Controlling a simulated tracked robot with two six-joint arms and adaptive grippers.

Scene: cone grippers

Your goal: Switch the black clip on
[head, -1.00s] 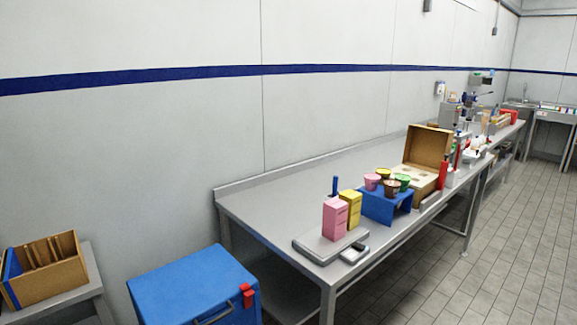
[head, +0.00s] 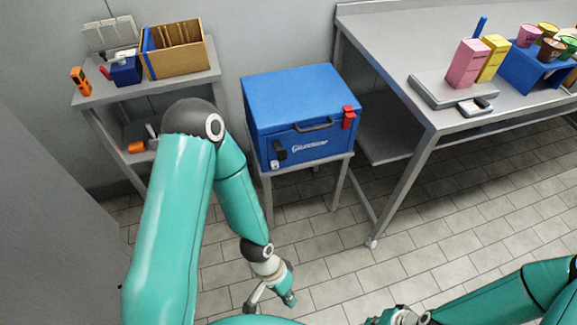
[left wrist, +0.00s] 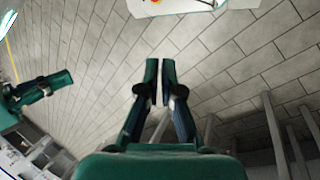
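A blue box (head: 295,105) with a handle and lettering on its front stands on a small metal stand. The black clip (head: 279,152) is at the left of the box's front, with a small white part below it. A red clip (head: 348,117) is at the upper right of the front. My left gripper (head: 271,298) hangs over the floor in front of and below the box, clear of it. In the left wrist view its fingers (left wrist: 160,72) are nearly together and hold nothing. My right gripper (head: 397,317) is at the bottom edge, partly cut off.
A metal table (head: 405,70) at the right holds pink and yellow boxes (head: 467,64), a scale (head: 440,92) and a blue rack (head: 525,70). A shelf (head: 190,82) at the left holds a cardboard box (head: 178,55). The floor ahead of the blue box is open.

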